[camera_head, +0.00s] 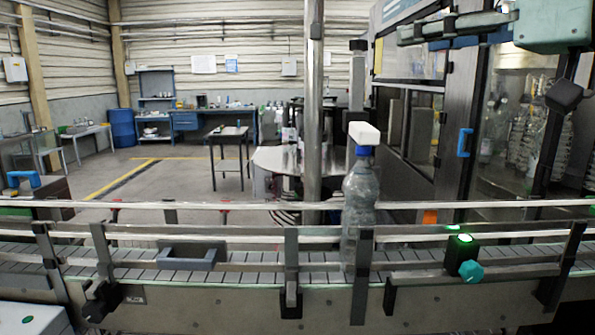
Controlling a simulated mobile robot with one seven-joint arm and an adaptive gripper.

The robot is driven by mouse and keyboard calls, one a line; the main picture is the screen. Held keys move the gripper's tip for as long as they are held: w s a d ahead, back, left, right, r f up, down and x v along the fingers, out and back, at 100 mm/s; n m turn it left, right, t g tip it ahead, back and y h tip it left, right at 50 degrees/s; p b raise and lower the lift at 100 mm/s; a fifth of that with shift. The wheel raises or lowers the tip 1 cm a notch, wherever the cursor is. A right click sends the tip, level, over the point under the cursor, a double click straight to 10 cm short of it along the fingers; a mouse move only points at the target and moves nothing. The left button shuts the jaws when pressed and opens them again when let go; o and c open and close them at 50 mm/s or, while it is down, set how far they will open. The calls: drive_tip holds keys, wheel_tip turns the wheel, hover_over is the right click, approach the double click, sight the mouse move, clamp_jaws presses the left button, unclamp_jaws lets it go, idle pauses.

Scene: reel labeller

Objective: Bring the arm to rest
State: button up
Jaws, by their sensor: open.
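My arm and my gripper do not show in the camera_head view, so their pose cannot be seen. A clear plastic bottle (360,205) with a blue cap stands upright on the conveyor (225,277), right of the middle, behind the front guide rails. A white block (364,133) shows directly above the cap; whether it touches the cap cannot be told.
Guide rails (140,232) run across the whole front, with a lit green sensor (461,248) at right. A steel post (313,110) rises behind the conveyor. A machine cabinet (465,110) fills the right. Open floor (160,180) lies at left behind.

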drive_tip(key=s+a+f+m+g+h+p, duration=0.1)
drive_tip(key=s+a+f+g+h+p, duration=0.15)
drive_tip(key=a+f, duration=0.45)
drive_tip(key=s+f+m+g+h+p, duration=0.2)
drive_tip(key=s+f, duration=0.1)
drive_tip(key=f, duration=0.6)
drive_tip(key=s+d+f+m+g+h+p, duration=0.1)
drive_tip(key=s+f+m+g+h+p, duration=0.1)
drive_tip(key=f, duration=0.8)
drive_tip(key=s+d+f+m+g+h+p, duration=0.1)
drive_tip(key=s+f+g+h, duration=0.1)
drive_tip(key=s+f, duration=0.3)
wheel_tip(320, 180, down, 5)
drive_tip(key=shift+r+m+h+p, duration=0.2)
drive_tip(key=shift+m+h+p, duration=0.2)
drive_tip(key=shift+h, duration=0.25)
drive_tip(key=shift+d, duration=0.1)
